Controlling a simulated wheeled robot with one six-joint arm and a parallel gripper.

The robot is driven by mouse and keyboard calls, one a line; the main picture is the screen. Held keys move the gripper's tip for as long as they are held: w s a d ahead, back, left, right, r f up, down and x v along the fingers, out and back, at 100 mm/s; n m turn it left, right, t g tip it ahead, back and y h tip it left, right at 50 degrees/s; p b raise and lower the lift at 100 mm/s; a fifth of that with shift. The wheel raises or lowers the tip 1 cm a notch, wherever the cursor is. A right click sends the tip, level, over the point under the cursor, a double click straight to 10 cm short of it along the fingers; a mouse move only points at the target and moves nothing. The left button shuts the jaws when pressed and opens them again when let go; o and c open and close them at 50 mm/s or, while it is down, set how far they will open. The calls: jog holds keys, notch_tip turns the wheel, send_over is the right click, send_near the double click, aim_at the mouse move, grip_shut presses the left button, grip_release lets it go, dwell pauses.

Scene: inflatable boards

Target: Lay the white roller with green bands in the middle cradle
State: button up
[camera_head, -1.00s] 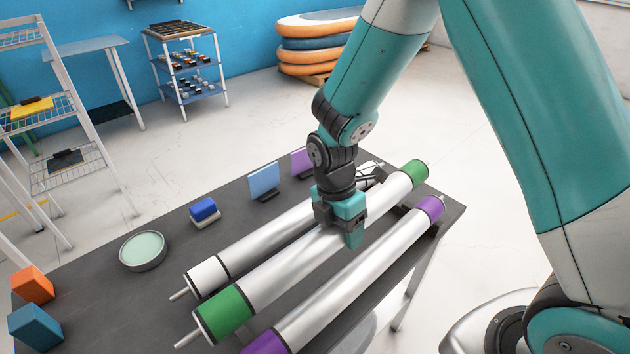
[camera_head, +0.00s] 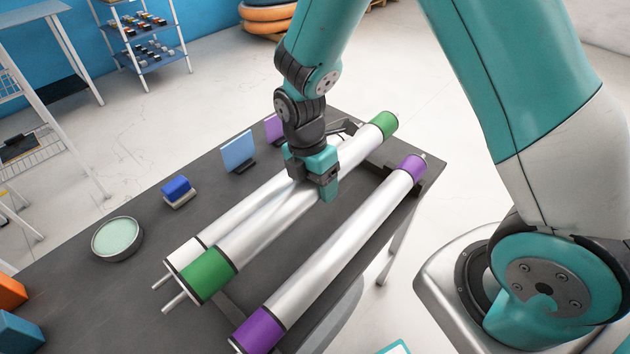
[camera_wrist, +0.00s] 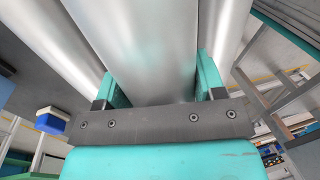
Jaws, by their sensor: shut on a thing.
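My gripper (camera_head: 315,180) is shut on the white roller with green bands (camera_head: 272,217), around its middle. In the wrist view this roller (camera_wrist: 140,45) runs between the two fingers. It lies lengthwise between a plain white roller (camera_head: 235,217) on its left, partly covered by it, and a roller with purple bands (camera_head: 345,245) on its right. It looks close to the plain roller, with a wider gap to the purple one. Dark cradle parts show at the purple roller's far end (camera_head: 420,188). The middle cradle is mostly hidden, so I cannot tell whether the roller touches it.
The dark table (camera_head: 100,290) also carries a round green-topped dish (camera_head: 117,238), a blue block-like item (camera_head: 177,191), a blue upright card (camera_head: 238,152) and a purple card (camera_head: 274,128). Orange (camera_head: 12,292) and teal (camera_head: 18,332) blocks stand at the left edge.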

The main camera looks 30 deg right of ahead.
jog(key=shift+f+b, duration=1.45)
jog(key=shift+f, duration=1)
jog(key=shift+f+b, duration=0.5)
jog(key=shift+f, duration=1.05)
dwell(0.4)
jog(key=o, duration=1.5)
jog(key=w+r, duration=0.1)
jog(key=r, duration=0.4)
jog(key=w+a+r, duration=0.1)
jog(key=r, duration=0.5)
jog(key=w+r, duration=0.1)
jog(key=r, duration=0.5)
jog(key=shift+a+b, duration=0.15)
jog(key=shift+b, duration=0.2)
